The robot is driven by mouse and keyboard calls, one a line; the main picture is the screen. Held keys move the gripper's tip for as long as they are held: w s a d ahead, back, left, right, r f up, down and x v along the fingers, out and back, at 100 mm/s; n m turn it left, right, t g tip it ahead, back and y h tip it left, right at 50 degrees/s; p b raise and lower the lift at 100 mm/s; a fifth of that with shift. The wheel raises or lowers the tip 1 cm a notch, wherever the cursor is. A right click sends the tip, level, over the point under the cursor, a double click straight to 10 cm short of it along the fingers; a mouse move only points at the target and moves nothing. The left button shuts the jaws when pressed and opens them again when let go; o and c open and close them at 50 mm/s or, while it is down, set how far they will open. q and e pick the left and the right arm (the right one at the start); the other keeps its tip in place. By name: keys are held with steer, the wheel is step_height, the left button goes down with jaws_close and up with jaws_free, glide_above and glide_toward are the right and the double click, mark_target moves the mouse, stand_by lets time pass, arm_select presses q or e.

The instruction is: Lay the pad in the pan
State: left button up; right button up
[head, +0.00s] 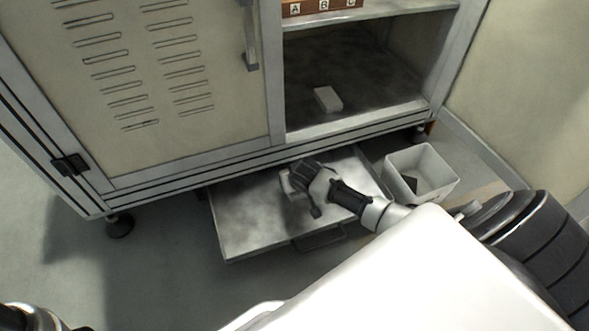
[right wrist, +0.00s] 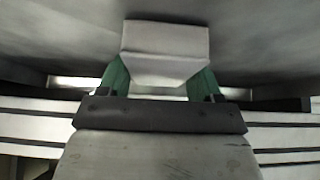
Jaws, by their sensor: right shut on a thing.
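The pan (head: 245,222) is a shallow grey metal tray, pulled out from under the cabinet, with a handle on its front. My right gripper (head: 291,182) is over the pan. In the right wrist view its green-lined fingers (right wrist: 163,78) are shut on a pale, block-like pad (right wrist: 165,42). In the head view only a small light part of the pad shows beside the fingers. I cannot tell whether the pad touches the pan floor. My left gripper is not in view; only a dark bit of my left arm shows at the lower left.
A white bin (head: 438,163) with a dark piece inside stands right of the pan. Another white block (head: 327,98) lies on the cabinet's open lower shelf (head: 380,85). The cabinet's bottom edge runs over the back of the pan. The floor (head: 165,260) to the left is clear.

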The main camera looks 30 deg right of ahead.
steer(key=shift+f, duration=0.2)
steer(key=o, duration=0.9)
